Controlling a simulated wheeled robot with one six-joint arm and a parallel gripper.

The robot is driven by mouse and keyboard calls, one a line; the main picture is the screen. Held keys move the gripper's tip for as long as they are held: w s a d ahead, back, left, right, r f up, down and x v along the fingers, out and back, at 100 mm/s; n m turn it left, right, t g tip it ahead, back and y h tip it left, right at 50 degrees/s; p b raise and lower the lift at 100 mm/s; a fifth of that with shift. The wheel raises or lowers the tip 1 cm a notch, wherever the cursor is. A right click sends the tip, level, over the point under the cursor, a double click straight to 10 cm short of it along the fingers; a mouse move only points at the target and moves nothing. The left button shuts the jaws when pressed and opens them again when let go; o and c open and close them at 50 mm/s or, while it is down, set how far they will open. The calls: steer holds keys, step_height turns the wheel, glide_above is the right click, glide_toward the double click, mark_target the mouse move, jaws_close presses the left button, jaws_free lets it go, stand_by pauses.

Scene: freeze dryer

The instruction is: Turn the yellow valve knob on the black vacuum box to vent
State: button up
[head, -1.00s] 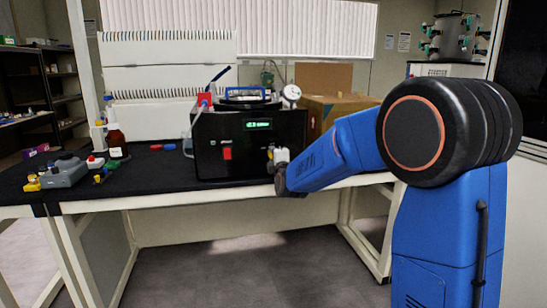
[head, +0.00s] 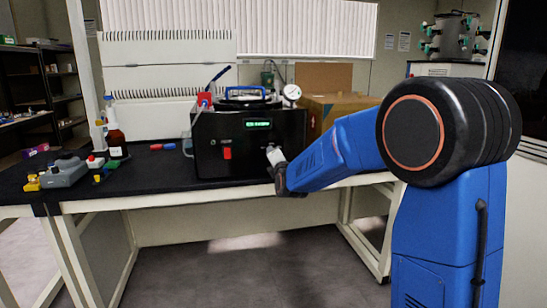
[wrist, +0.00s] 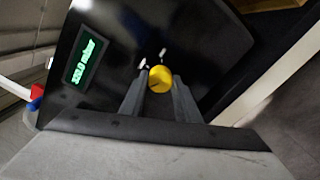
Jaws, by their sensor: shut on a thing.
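The black vacuum box (head: 210,152) stands on the bench, with a lit green display (head: 258,124) and a red switch (head: 227,153) on its front. The yellow valve knob (wrist: 160,78) shows in the wrist view on the box's front face (wrist: 122,75); in the head view my gripper hides it. My gripper (wrist: 160,88) has its two fingers on either side of the knob, shut on it. The wrist view is rolled, so the box and its display (wrist: 86,60) look tilted. In the head view my gripper (head: 272,155) is at the box's lower right front.
A cardboard box (head: 340,107) stands behind and right of the vacuum box. A pressure gauge (head: 292,92) sits on top of the box. A brown bottle (head: 116,145) and small coloured items stand to the left on the black bench top (head: 150,180).

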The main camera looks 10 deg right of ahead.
steer(key=shift+f, duration=0.1)
steer(key=o, duration=1)
steer(key=shift+o, duration=0.2)
steer(key=shift+s, duration=0.1)
steer(key=s, duration=1.7)
steer(key=shift+s, duration=0.1)
steer(key=s+d+f+m+g, duration=0.2)
steer(key=s+f+m+g, duration=0.2)
steer(key=s, duration=0.9)
steer(key=s+d+f+m+g, duration=0.2)
steer(key=s+f+m+g, duration=0.2)
steer(key=s+m, duration=0.7)
steer(key=s+d+f+m+g, duration=0.3)
steer(key=s+f+m+g, duration=0.2)
steer(key=s, duration=1)
steer(key=f+m, duration=0.1)
steer(key=m, duration=0.2)
steer(key=shift+s, duration=0.25)
